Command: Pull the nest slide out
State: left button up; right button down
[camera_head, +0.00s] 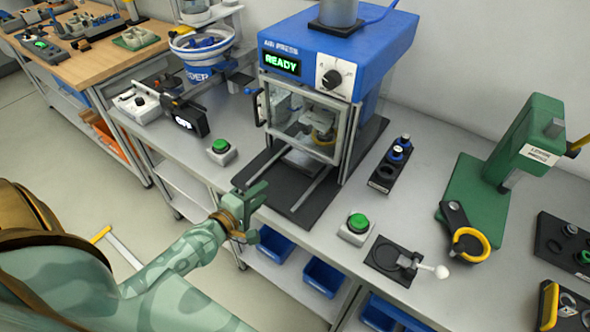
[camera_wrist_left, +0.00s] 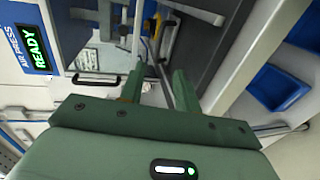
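The blue air press (camera_head: 335,45) stands at the back of the bench, its display reading READY. A clear, framed guard (camera_head: 305,122) covers its front, and a yellow part shows behind it. Two pale rails (camera_head: 316,188) run forward from the press over a dark base plate (camera_head: 285,200). A grey plate (camera_head: 300,162), which looks like the nest slide, sits between them at the press opening. My left gripper (camera_head: 254,188) is at the front-left of the base plate. In the left wrist view its fingers (camera_wrist_left: 160,82) stand apart, with nothing clearly held. My right gripper is out of view.
Green-button boxes stand left (camera_head: 221,151) and right (camera_head: 356,228) of the base plate. A small black fixture with a white-knobbed lever (camera_head: 400,262) and a green lever press (camera_head: 505,165) are at the right. Blue bins (camera_head: 323,275) sit below the bench edge.

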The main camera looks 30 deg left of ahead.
pick_arm(q)
jog(key=b+x, duration=0.2)
jog(key=x, duration=1.1)
jog(key=shift+w+d+f+b, duration=0.15)
jog(key=shift+d+b, duration=0.05)
jog(key=shift+b, duration=0.1)
jog(key=shift+w, duration=0.7)
grip_shut()
